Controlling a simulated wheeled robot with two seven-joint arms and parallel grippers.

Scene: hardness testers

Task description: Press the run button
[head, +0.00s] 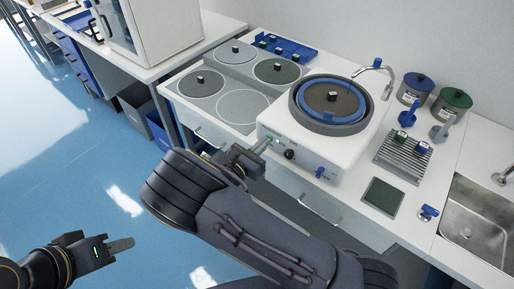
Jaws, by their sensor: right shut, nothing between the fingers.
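A white grinding and polishing machine (345,155) with a blue-rimmed round bowl stands on the bench. Its front panel has a small green-lit button (277,141), which appears to be the run button, and a black knob (290,154). My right gripper (265,147) is shut and empty, its fingertips at the panel's left end, close to the green button. I cannot tell whether they touch it. My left gripper (122,244) is low at the left over the floor, away from the bench. Its fingers overlap in view, so their opening is unclear.
Round discs (240,107) lie left of the machine. A blue rack (285,47) is behind them. A metal drain grid (402,158), blue and green jars (415,88) and a sink (478,215) are to the right. The blue floor (70,180) at left is open.

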